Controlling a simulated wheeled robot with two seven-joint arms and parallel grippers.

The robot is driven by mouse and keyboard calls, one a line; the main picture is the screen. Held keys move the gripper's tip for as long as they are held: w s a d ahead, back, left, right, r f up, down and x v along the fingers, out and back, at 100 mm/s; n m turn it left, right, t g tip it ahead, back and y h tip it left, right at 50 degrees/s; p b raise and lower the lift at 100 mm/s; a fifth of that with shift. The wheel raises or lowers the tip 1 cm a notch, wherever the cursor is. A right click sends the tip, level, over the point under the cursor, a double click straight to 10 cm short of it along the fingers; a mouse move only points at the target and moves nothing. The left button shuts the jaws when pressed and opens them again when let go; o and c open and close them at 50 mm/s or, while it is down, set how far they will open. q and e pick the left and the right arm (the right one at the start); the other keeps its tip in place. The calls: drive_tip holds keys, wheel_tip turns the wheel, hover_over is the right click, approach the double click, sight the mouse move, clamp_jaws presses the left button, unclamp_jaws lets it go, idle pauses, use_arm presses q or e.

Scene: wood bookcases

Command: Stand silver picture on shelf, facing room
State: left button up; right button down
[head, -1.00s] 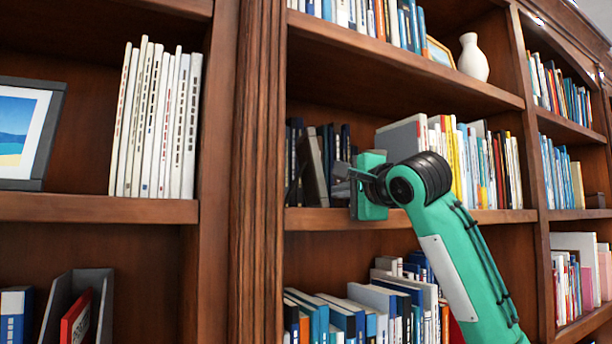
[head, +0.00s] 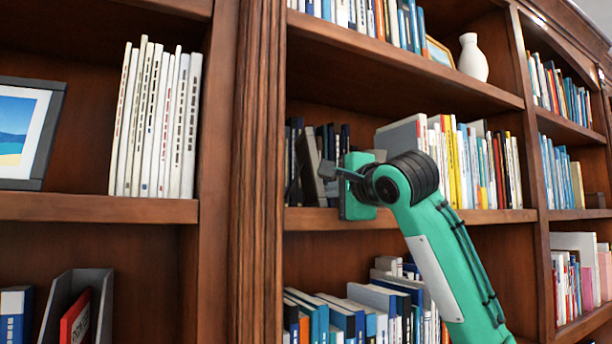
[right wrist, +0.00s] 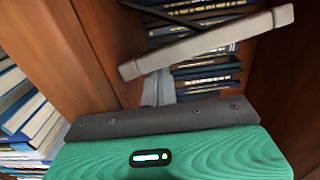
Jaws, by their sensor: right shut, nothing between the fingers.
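The silver picture appears to be the thin grey-silver slab (head: 311,163) on the middle shelf (head: 470,217). It stands nearly edge-on, its top tilted left, beside dark books. A pale silver bar, likely its edge (right wrist: 215,42), crosses the right wrist view. Its picture face is not seen. My right gripper (head: 326,170) is shut and empty, its fingers close to the slab's right side. I cannot tell whether they touch it. The fingers partly show as a grey tip in the right wrist view (right wrist: 160,86). My left gripper is not in view.
Dark books (head: 294,150) stand left of the slab; colored books (head: 480,165) fill the shelf's right part. A wooden upright (head: 257,170) bounds the bay on the left. Another shelf board (head: 410,65) is above. A grey-framed beach picture (head: 55,140) stands far left.

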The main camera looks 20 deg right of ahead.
drive_tip(key=shift+a, duration=0.15)
drive_tip(key=shift+a, duration=0.5)
drive_tip(key=shift+a, duration=0.3)
drive_tip(key=shift+a, duration=0.35)
drive_tip(key=shift+s+a, duration=0.15)
drive_tip(key=shift+a, duration=0.8)
drive_tip(key=shift+s+a, duration=0.1)
drive_tip(key=shift+a, duration=0.85)
drive_tip(key=shift+a, duration=0.3)
drive_tip(key=shift+a, duration=0.4)
drive_tip(key=shift+d+b, duration=0.1)
drive_tip(key=shift+b, duration=0.2)
